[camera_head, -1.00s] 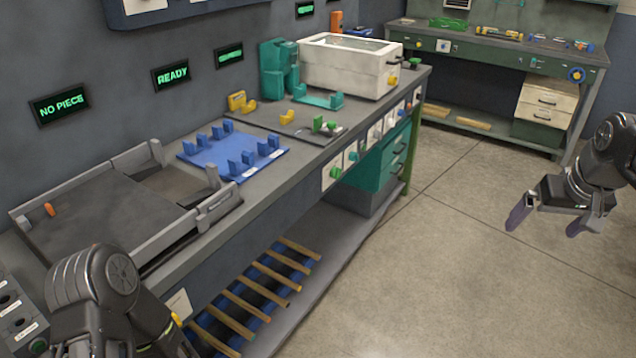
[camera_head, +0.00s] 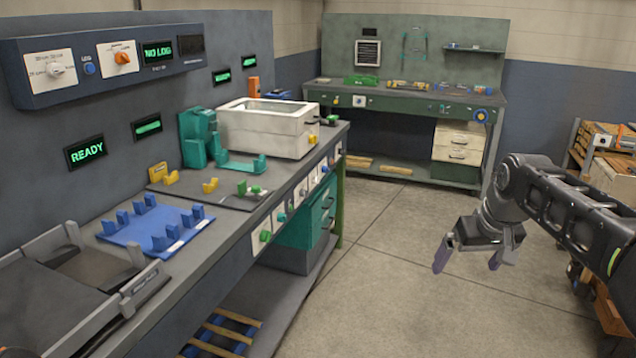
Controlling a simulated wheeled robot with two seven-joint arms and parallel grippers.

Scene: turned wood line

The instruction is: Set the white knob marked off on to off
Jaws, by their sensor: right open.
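My right gripper (camera_head: 468,262) is open and empty, its two fingers hanging apart over the bare floor, away from both benches. My left gripper is out of view. A white knob (camera_head: 56,70) sits on a white plate on the wall panel at the upper left; its small print looks like sizes. Along the near bench's front edge is a row of small white plates with knobs, among them a green knob (camera_head: 265,236). Their labels are too small to read, so I cannot tell which knob is marked off on. No gripper touches any knob.
The near bench carries a blue fixture plate (camera_head: 140,232), a teal machine (camera_head: 197,140) and a white box (camera_head: 265,140). A green bench (camera_head: 400,100) stands at the back, with a shelf rack (camera_head: 602,150) at the right. The floor between is clear.

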